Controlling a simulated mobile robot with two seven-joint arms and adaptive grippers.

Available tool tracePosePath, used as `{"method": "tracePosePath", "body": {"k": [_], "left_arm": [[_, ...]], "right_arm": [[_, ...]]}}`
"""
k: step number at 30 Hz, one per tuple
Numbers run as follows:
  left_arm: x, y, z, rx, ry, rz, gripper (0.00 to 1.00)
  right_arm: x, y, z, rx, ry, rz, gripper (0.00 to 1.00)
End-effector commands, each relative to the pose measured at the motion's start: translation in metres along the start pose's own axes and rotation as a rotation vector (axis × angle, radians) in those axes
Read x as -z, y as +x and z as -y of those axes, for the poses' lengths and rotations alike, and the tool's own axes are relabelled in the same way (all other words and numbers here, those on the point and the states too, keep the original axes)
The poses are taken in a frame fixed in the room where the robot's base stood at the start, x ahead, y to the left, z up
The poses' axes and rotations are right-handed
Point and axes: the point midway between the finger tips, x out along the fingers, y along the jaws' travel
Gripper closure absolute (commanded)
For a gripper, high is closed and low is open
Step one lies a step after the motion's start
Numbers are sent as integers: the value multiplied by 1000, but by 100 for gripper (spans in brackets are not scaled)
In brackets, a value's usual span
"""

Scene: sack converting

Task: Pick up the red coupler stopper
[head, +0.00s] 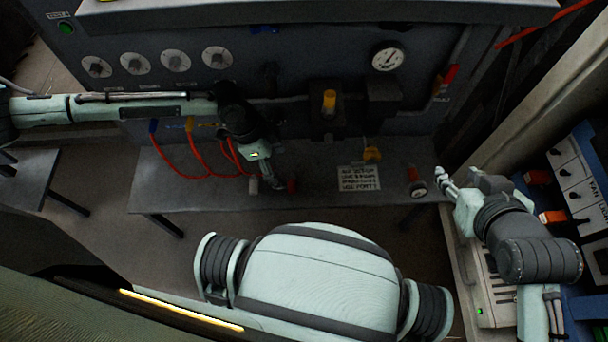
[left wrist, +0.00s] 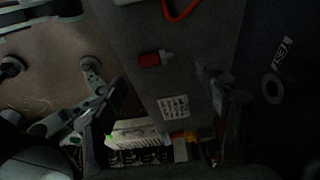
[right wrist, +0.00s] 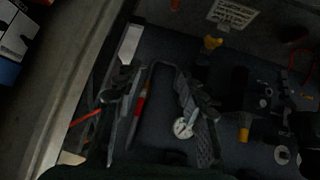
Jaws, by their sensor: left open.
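The red coupler stopper (head: 292,185) lies on the grey bench shelf (head: 320,203) below the machine panel. In the left wrist view the red stopper (left wrist: 149,59) has a pale tip and lies between and beyond my fingers. My left gripper (head: 268,180) is open, pointing down just left of the stopper in the head view; its fingers (left wrist: 165,88) are apart and empty. My right gripper (head: 446,180) is away at the right end of the shelf. In the right wrist view its fingers (right wrist: 158,100) are apart with nothing held.
A white cylindrical piece (head: 253,186) stands left of the stopper. Red-orange hoses (head: 195,160) hang to the shelf on the left. The panel wall stands behind.

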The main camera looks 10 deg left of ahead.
Motion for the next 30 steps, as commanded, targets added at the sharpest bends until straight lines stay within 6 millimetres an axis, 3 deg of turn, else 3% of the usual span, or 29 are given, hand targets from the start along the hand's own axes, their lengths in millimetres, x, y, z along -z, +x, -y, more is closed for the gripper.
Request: {"method": "tracePosePath", "body": {"k": [8, 18, 28, 30], "left_arm": [[2, 24, -2, -1, 1, -1, 27], [6, 66, -7, -1, 1, 0, 27], [6, 69, -6, 0, 0, -1, 27], [6, 69, -7, 0, 0, -1, 35]], "right_arm": [[24, 2, 12, 25, 3, -111, 60], [70, -5, 34, 74, 15, -330, 60], [78, -8, 37, 80, 18, -362, 60], [77, -8, 37, 80, 18, -361, 60]]}}
